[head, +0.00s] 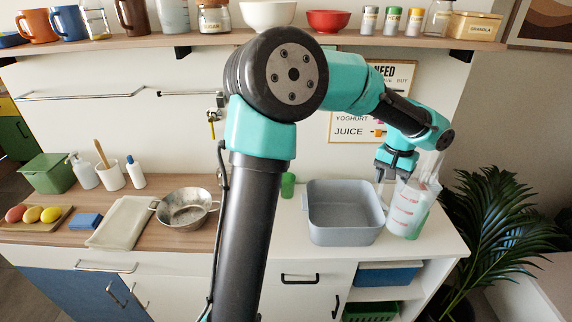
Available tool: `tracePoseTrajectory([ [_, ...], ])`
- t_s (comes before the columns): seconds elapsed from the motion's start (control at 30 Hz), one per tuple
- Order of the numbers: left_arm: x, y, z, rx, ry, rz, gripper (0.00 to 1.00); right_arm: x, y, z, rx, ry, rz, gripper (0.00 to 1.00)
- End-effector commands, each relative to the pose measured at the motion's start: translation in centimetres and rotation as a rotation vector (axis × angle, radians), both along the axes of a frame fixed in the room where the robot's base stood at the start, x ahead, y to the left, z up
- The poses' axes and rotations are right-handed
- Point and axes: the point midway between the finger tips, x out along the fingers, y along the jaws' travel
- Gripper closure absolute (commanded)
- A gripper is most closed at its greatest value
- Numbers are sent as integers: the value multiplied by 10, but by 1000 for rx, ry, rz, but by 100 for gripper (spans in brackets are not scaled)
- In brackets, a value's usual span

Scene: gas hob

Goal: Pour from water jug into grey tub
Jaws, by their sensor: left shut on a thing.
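The water jug (407,211) is a clear container with red markings, at the right of the counter, just right of the grey tub. It looks slightly slanted in the picture; I cannot tell whether it is really tilted or resting on the counter. The grey tub (343,236) is a square open container on the white counter, and it looks empty. My left gripper (392,192) points down and is shut on the jug at its upper left side. The jug partly hides the fingers. My right gripper is not in view.
A green cup (288,185) stands behind the tub's left side. A shelf (160,40) of kitchenware runs above. A plant (500,225) stands right of the counter. The counter in front of the tub is clear.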

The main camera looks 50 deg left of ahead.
Motion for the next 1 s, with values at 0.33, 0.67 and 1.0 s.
tracePoseTrajectory([
  [0.33, -51, 132, -18, -10, 0, 297, 95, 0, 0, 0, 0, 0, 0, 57],
  [0.67, -120, 228, -30, 1, -2, 552, 95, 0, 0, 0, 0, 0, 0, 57],
  [1.0, -154, 263, -33, 10, -3, 658, 95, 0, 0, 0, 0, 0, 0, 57],
])
